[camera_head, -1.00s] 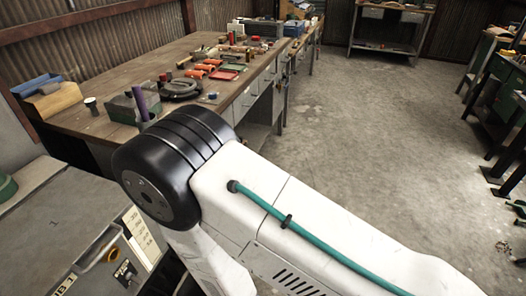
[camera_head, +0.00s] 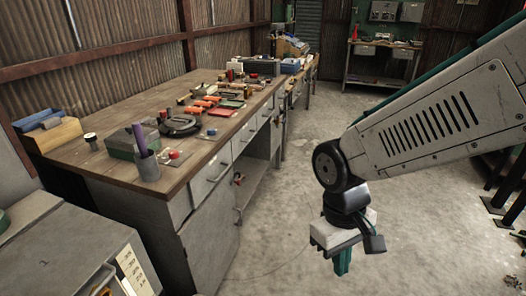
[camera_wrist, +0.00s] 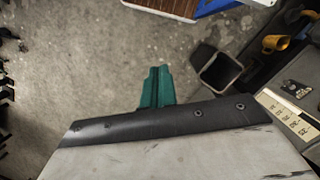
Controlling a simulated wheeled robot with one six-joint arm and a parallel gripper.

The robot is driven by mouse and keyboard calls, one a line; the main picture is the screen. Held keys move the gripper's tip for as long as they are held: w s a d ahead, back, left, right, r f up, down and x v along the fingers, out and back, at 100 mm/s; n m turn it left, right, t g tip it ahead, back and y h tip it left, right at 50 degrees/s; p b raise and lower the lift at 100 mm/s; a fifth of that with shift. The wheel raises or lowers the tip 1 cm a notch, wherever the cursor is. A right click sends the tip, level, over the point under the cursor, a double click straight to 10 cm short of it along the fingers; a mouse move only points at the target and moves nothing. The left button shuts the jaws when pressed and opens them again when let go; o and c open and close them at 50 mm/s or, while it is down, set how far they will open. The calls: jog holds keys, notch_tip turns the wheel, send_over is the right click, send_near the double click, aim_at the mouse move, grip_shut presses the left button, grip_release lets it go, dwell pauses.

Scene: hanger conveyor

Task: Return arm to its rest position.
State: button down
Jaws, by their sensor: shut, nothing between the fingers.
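My gripper (camera_head: 342,262) shows in the head view at the lower right of the middle, hanging down from my white arm. Its green fingers point at the floor and are closed together with nothing between them. In the wrist view my gripper (camera_wrist: 156,88) shows as two green fingers side by side over bare concrete. My arm comes in from the right edge of the head view and bends down at a black joint. The gripper is apart from the workbench, in free air to its right.
A wooden workbench (camera_head: 105,165) with tools and several drawers stands at the left. A grey machine cabinet (camera_head: 60,250) is at the lower left. In the wrist view a dark open bin (camera_wrist: 217,72) stands beside the cabinet. The concrete floor (camera_head: 290,180) is clear in the middle.

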jog(key=s+d+r+m+t+y, duration=0.1)
jog(key=s+d+r+m+t, duration=0.2)
jog(key=d+r, duration=0.9)
jog(key=s+r+m, duration=0.1)
jog(key=s+m, duration=0.1)
jog(key=s, duration=0.1)
jog(key=shift+s, duration=0.25)
